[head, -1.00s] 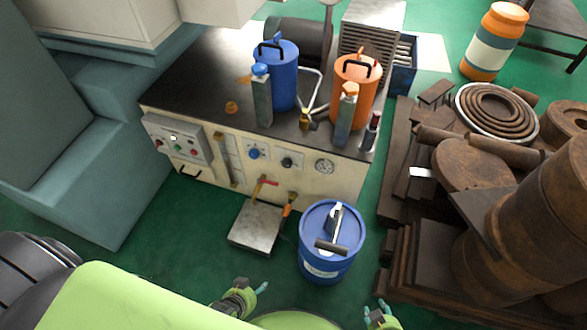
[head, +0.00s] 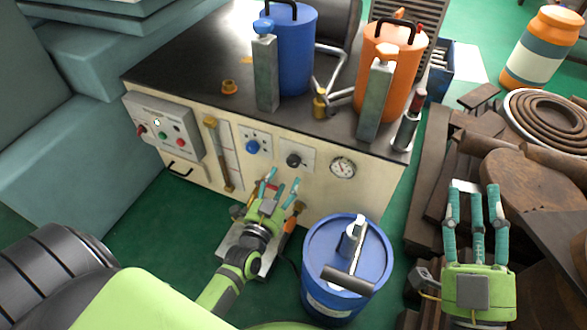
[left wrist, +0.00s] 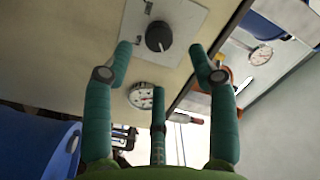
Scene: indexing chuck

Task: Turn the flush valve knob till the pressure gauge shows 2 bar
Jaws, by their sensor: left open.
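The pressure gauge (head: 342,167) is a round white dial on the front of the cream cabinet; I cannot read its needle. To its left are a black knob (head: 293,160) and a blue knob (head: 252,147), each on a light plate. Their labels are unreadable, so I cannot tell which is the flush valve knob. My left gripper (head: 283,182) is open and empty, just below the black knob. In the left wrist view, the black knob (left wrist: 158,36) lies ahead between its spread fingers, apparently untouched, with a gauge (left wrist: 146,96) below.
A blue drum (head: 318,244) with a T-shaped handle on top stands before the cabinet, close to my left arm. Blue and orange canisters stand on the dark cabinet top (head: 190,72). Rusty parts (head: 520,180) are heaped at right, under my right gripper.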

